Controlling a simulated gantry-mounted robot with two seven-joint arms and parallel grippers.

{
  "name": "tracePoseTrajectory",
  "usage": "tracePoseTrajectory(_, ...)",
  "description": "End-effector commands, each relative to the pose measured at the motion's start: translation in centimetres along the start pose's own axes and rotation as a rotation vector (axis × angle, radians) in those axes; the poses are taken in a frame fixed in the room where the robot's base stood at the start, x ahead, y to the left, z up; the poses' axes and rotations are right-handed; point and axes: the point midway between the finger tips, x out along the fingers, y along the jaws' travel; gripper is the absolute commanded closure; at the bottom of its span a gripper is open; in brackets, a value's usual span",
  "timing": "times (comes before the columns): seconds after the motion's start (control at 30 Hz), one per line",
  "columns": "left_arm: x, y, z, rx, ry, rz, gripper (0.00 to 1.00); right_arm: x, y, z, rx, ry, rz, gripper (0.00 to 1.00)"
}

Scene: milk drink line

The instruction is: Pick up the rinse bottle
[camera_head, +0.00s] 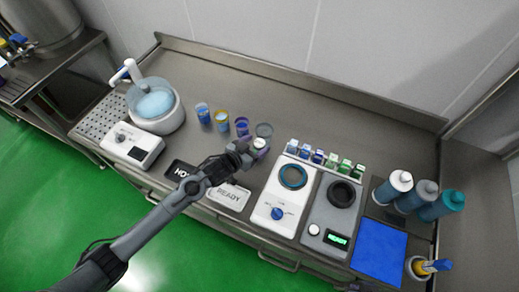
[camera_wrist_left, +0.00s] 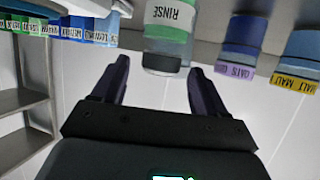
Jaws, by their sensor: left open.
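The rinse bottle (camera_head: 264,130) stands on the steel counter at the right end of a row of small containers. In the left wrist view, which is upside down, the rinse bottle (camera_wrist_left: 168,35) shows a white label reading RINSE, green parts and a dark cap. My left gripper (camera_head: 257,147) is at the near side of the bottle and partly covers it. In the wrist view my left gripper (camera_wrist_left: 158,68) is open, with one finger towards each side of the bottle. I cannot tell whether the bottle is between the fingers. My right gripper is not in view.
A purple-labelled oats container (camera_wrist_left: 237,50) and a yellow-labelled malt container (camera_wrist_left: 297,62) stand beside the bottle. Several small labelled vials (camera_head: 320,156) stand to its right, behind a white device (camera_head: 276,212). The counter behind the row is clear (camera_head: 290,105).

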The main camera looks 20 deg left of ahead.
Motion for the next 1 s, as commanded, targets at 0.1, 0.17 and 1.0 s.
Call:
tracePoseTrajectory(0.1,0.83,0.02,0.04,0.001,-0.001,0.0,0.27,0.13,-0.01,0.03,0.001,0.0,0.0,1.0)
tracePoseTrajectory(0.17,0.96,0.04,0.01,0.001,0.0,0.0,0.27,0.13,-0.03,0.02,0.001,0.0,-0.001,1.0)
tracePoseTrajectory(1.0,0.92,0.02,-0.02,0.001,0.0,0.0,1.0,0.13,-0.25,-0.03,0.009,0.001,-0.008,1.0)
